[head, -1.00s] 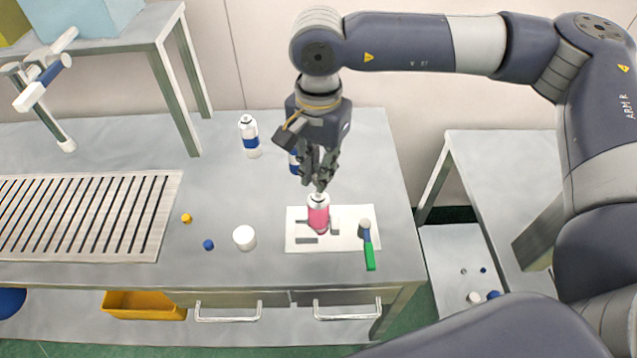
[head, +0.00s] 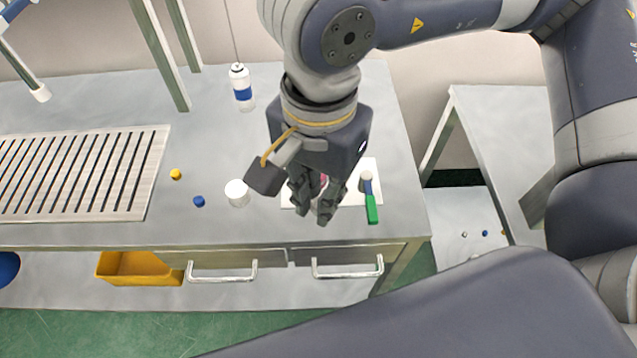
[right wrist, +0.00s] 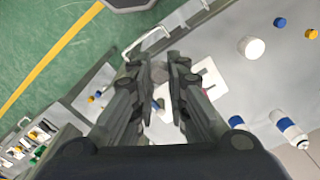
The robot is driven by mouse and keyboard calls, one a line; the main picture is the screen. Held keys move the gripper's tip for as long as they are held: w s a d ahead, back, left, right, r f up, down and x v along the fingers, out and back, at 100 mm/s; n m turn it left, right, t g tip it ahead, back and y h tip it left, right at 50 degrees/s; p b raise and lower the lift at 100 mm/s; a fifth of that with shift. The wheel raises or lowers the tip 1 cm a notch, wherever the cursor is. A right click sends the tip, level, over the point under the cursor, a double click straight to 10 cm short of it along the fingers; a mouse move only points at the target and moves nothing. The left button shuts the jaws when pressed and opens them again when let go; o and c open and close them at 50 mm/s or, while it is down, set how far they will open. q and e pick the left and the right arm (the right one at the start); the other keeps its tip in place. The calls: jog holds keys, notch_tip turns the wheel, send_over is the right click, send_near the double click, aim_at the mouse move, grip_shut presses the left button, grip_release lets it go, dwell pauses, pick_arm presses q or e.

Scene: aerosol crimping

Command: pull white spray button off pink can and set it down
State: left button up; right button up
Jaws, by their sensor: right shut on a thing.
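The pink can (head: 323,181) stands on the white mat (head: 350,193), mostly hidden behind my right gripper; only a small pink patch shows. My right gripper (head: 321,212) points down in front of the can in the head view, its fingers close together. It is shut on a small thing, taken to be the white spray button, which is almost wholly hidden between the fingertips. In the right wrist view the fingers (right wrist: 160,68) are close together, with a blurred pale patch between them. My left gripper is not in view.
A white bottle with a blue band (head: 242,88) stands behind. A slotted grate (head: 150,185) lies farther left.

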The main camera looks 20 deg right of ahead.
jog(key=shift+r, duration=0.15)
dwell(0.4)
jog(key=shift+r+p, duration=1)
jog(key=shift+r, duration=1.15)
jog(key=shift+w+f, duration=0.1)
